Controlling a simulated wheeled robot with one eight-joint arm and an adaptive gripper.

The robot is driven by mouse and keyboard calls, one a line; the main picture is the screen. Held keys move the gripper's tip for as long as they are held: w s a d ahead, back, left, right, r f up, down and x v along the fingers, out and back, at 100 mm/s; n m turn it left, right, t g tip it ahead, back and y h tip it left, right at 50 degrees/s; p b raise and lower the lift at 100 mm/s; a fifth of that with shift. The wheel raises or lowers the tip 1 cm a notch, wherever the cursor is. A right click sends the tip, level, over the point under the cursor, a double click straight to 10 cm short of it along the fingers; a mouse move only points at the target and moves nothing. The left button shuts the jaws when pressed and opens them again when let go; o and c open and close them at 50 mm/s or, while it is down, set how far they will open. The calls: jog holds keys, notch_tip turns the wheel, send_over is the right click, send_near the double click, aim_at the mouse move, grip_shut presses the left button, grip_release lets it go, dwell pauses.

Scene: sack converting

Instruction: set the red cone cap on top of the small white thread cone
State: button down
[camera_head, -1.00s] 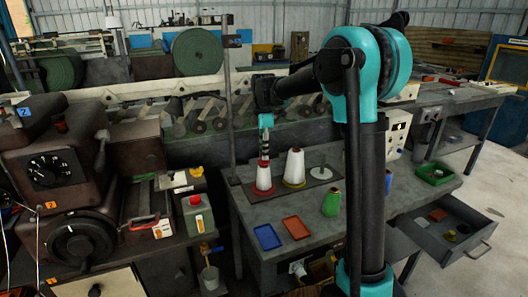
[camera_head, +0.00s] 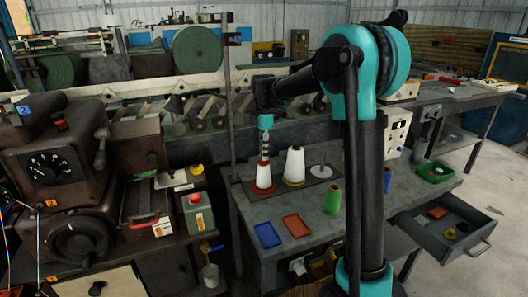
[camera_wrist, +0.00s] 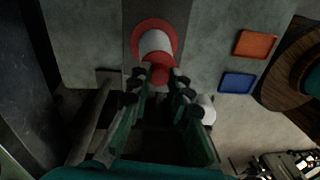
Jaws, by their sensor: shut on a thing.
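The small white thread cone (camera_head: 263,178) stands upright on a red base at the left of the bench plate; in the wrist view it (camera_wrist: 156,42) is seen from above. My gripper (camera_head: 265,158) points down over it, with its fingers shut on the red cone cap (camera_wrist: 160,74). In the head view, the cap (camera_head: 263,160) shows as a red patch at the cone's top. I cannot tell whether the cap rests on the cone or is just above it. The fingers hide part of the cap.
A larger white cone (camera_head: 294,166) on a yellow base stands close to the right, followed by a bare spindle (camera_head: 321,170) and a green cone (camera_head: 332,201). Blue (camera_head: 267,236) and orange (camera_head: 296,226) trays lie in front. An open drawer (camera_head: 446,226) juts out at right.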

jog(key=shift+f, duration=0.15)
jog(key=c, duration=1.3)
grip_release()
jog(key=r, duration=0.8)
jog(key=w+r, duration=0.1)
jog(key=r, duration=0.3)
